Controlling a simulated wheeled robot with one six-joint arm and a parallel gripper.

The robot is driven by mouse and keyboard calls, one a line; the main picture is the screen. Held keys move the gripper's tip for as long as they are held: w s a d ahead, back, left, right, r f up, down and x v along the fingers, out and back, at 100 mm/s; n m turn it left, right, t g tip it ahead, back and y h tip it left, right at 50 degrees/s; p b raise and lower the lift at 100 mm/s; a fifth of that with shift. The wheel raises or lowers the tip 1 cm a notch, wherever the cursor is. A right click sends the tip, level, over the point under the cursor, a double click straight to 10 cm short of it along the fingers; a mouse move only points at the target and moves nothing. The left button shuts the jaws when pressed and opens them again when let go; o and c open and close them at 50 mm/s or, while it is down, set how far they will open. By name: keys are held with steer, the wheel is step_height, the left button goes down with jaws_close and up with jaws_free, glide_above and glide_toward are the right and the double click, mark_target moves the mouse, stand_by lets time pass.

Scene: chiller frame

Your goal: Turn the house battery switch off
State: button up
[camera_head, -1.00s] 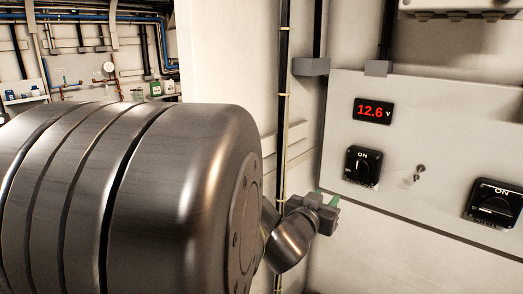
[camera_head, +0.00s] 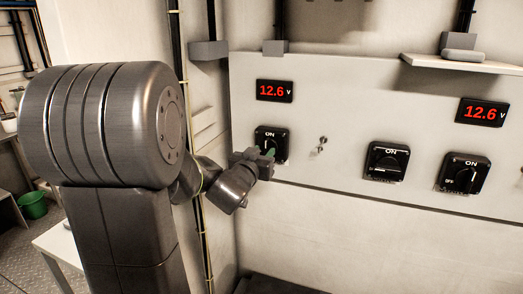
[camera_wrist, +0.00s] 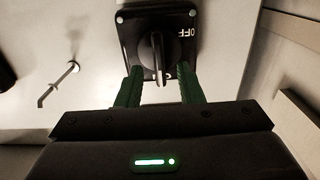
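Black rotary switches sit on a pale panel, and I cannot read which one is the house battery switch. My gripper (camera_head: 267,154) is at the left switch (camera_head: 263,137), below the left red 12.6 V display (camera_head: 275,91). In the wrist view this switch (camera_wrist: 137,21) shows OFF at its upper right. Its knob (camera_wrist: 157,62) stands upright in the picture, with its lower end towards the mostly hidden ON mark. My gripper (camera_wrist: 159,74) is open, with one green finger on each side of the knob's lower part. I cannot tell whether they touch it. The gripper partly hides this switch in the head view.
A middle switch (camera_head: 387,161) and a right switch (camera_head: 462,173) are on the same panel, with another 12.6 V display (camera_head: 483,112) above the right one. A small metal hook or key (camera_head: 321,145) sticks out near the left switch. A shelf (camera_head: 463,65) juts out at upper right.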

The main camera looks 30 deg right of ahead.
steer(key=shift+x, duration=0.85)
jaws_close()
